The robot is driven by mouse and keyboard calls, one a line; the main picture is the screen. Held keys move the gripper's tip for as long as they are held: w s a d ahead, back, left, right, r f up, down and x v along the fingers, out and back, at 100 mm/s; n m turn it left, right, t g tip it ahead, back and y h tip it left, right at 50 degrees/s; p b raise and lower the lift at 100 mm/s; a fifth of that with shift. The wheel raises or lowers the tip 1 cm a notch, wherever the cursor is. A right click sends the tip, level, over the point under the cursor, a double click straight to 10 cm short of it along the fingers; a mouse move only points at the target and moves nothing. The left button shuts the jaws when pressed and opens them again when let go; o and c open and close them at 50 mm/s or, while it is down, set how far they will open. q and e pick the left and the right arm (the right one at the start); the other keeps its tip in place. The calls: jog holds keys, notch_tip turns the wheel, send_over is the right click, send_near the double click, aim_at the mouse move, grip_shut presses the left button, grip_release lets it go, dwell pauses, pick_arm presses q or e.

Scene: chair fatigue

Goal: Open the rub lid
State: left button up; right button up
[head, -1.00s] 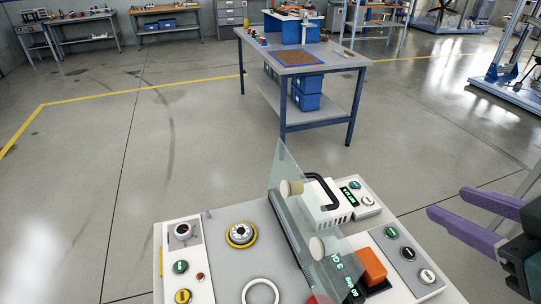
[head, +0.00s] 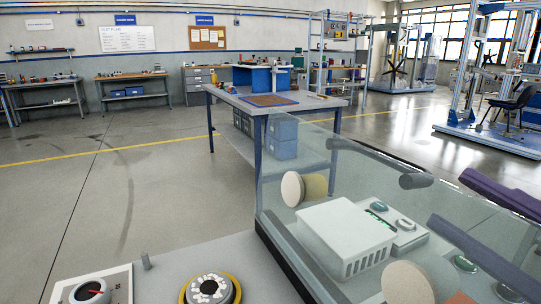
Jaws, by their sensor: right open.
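The rub lid (head: 335,200) is a large clear panel in the right half of the head view. A dark strip (head: 277,250) runs along its lower left edge. A dark grey bar like a handle (head: 375,160) shows near its upper edge. The lid stands raised at a slant over the machine; its exact angle is hard to tell. My right gripper (head: 448,198) is open at the right edge, with purple fingers. Its lower finger looks greyed through the clear panel. I cannot tell whether either finger touches the lid. My left gripper is out of view.
Beige round pads (head: 292,188) and a white box (head: 345,236) show through the lid. A yellow-ringed dial (head: 211,290) and a knob panel (head: 93,288) are at the lower left. A workbench (head: 225,96) stands beyond; open floor lies left.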

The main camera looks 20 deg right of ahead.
aim_at(389, 159)
jog(key=p+x, duration=0.1)
jog(key=x, duration=0.7)
jog(key=shift+r+p, duration=0.2)
jog(key=shift+p, duration=0.15)
jog(key=shift+w+a, duration=0.15)
jog(key=shift+w, duration=0.05)
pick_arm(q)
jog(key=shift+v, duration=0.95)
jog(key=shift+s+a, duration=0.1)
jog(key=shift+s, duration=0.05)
pick_arm(e)
grip_shut()
